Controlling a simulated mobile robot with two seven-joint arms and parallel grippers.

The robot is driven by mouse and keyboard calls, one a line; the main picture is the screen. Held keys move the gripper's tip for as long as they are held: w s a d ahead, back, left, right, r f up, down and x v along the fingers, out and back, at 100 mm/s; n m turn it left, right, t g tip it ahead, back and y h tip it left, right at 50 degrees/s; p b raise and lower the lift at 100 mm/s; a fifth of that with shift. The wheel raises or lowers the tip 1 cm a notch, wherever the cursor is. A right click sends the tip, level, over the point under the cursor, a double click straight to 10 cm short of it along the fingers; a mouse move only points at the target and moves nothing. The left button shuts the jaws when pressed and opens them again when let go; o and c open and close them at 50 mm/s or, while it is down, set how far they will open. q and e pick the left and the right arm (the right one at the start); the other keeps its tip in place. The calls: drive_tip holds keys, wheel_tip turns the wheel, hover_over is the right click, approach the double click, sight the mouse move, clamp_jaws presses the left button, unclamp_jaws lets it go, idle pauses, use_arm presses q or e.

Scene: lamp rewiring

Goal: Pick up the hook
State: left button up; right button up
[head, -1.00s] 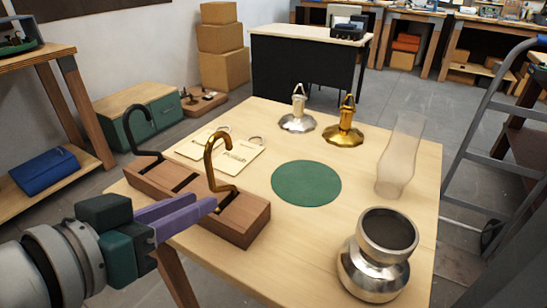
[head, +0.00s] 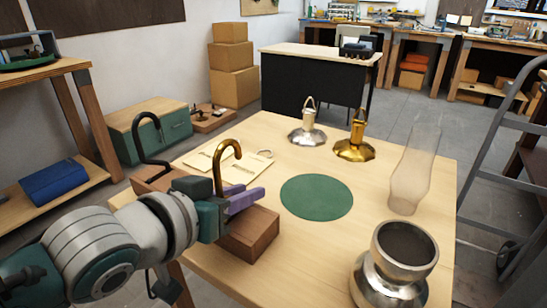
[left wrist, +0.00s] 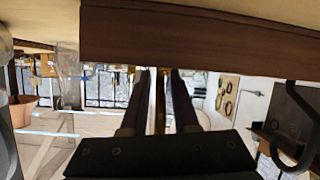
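A brass hook (head: 218,165) stands upright in a wooden rack (head: 252,236) at the table's near left corner. A black hook (head: 140,140) stands at the rack's left end. My left gripper (head: 242,199) is at the brass hook's lower shank, its purple fingers low over the rack. In the left wrist view, the brass shank (left wrist: 160,105) shows between the two fingers of the left gripper (left wrist: 160,85), with a narrow gap visible on each side. The fingers look open around it. The wrist hides the hook's foot in the head view. My right gripper is not in view.
A green round mat (head: 317,198) lies mid-table. A silver lamp part (head: 307,130) and a brass one (head: 355,145) stand behind it. A glass chimney (head: 412,175) and a metal lamp base (head: 392,272) stand at the right. Paper tags (head: 236,170) lie behind the rack.

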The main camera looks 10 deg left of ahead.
use_arm(q)
drive_tip(key=shift+c, duration=0.3)
clamp_jaws()
wheel_tip(320, 180, up, 20)
drive_tip(key=p, duration=0.5)
